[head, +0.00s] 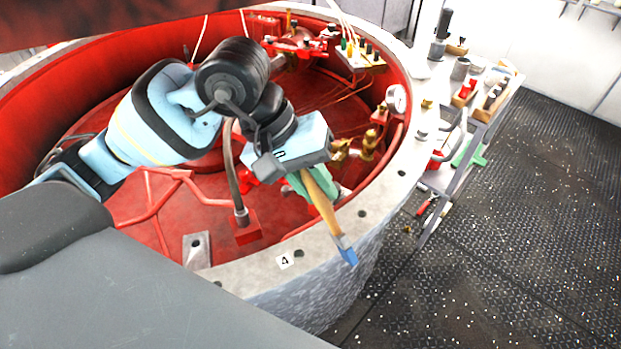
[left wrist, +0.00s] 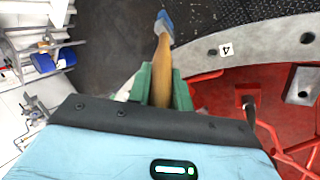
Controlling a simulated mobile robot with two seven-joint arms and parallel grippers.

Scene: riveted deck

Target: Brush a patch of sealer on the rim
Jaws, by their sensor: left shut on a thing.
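My left gripper (head: 305,186) has green fingers shut on the wooden handle of a brush (head: 322,200). The brush points down, with its blue tip at the rim's outer edge in the head view. In the left wrist view the brush (left wrist: 162,62) lies between the green fingers (left wrist: 160,88), and its tip shows over dark floor, beside the rim. The pale grey rim (head: 325,240) circles a large red-lined vessel; it also shows in the left wrist view (left wrist: 270,42). Whether the tip touches the rim I cannot tell. My right gripper is not in view.
A "4" label (head: 284,260) and bolt holes mark the rim. Red pipes, brass valves (head: 368,140) and a gauge (head: 396,98) fill the vessel's inside. A cart (head: 470,125) with tools stands at right. The speckled deck (head: 520,230) beyond is mostly clear.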

